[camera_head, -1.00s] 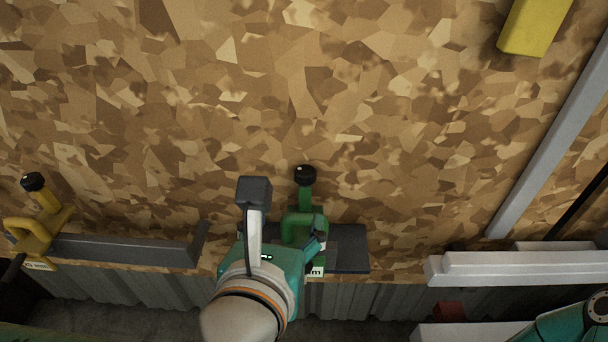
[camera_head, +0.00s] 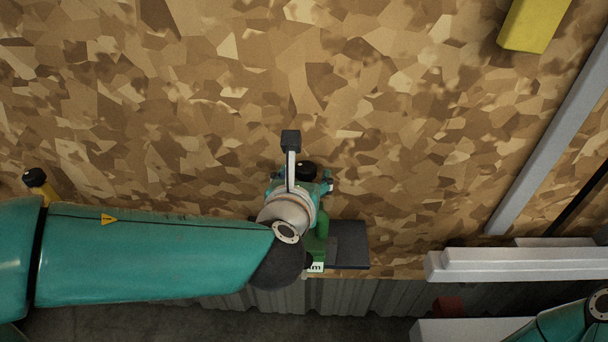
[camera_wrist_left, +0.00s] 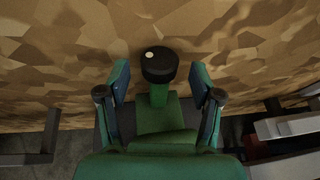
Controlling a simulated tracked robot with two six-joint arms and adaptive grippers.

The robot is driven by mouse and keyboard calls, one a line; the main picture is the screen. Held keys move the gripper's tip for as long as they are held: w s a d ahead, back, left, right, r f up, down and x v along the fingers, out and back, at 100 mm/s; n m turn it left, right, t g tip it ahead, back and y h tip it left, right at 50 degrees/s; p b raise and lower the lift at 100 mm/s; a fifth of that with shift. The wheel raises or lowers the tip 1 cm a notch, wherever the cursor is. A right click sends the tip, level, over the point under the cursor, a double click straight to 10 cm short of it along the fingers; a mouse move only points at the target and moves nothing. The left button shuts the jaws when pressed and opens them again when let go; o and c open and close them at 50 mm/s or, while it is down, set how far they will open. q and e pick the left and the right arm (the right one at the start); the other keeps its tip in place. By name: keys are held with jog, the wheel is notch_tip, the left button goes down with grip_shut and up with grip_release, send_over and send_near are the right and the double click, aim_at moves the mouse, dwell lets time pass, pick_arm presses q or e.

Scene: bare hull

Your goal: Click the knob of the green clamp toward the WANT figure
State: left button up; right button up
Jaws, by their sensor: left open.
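The green clamp (camera_head: 322,224) stands at the edge of the chipboard, partly hidden by my left arm. Its black round knob (camera_head: 308,169) shows behind the wrist; in the left wrist view the knob (camera_wrist_left: 160,66) has a pale dot, on a green stem. My left gripper (camera_head: 303,177) is open. In the left wrist view its fingers (camera_wrist_left: 160,84) stand on either side of the stem and knob, with gaps on both sides. A white label (camera_head: 315,267) on the clamp shows only "mm"; the figures are hidden. My right gripper is out of view.
A yellow clamp (camera_head: 36,177) at the left is mostly covered by my left arm. A dark plate (camera_head: 350,246) lies beside the green clamp. A yellow block (camera_head: 533,25) and grey and white rails (camera_head: 520,266) are at the right. The board beyond the knob is clear.

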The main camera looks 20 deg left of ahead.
pick_arm(q)
jog(key=shift+w+f, duration=0.1)
jog(key=shift+w, duration=0.05)
jog(key=c, duration=1.1)
jog(key=shift+c, duration=0.2)
jog(key=shift+y, duration=0.4)
jog(key=shift+w+d+n+g+y, duration=0.1)
jog(key=shift+d+n+g+y, duration=0.1)
jog(key=shift+n+y, duration=0.4)
jog(key=shift+d+n+g+y, duration=0.15)
jog(key=shift+n+g+y, duration=0.05)
jog(key=shift+n+y, duration=0.4)
jog(key=shift+w+d+n+g+y+p, duration=0.1)
jog(key=shift+n+g+y+p, duration=0.35)
jog(key=shift+n+y, duration=0.4)
jog(key=shift+w+d+n+g+y+p, duration=0.1)
jog(key=shift+n+g+y+p, duration=0.2)
jog(key=shift+n+g+y, duration=0.5)
jog(key=shift+y, duration=0.25)
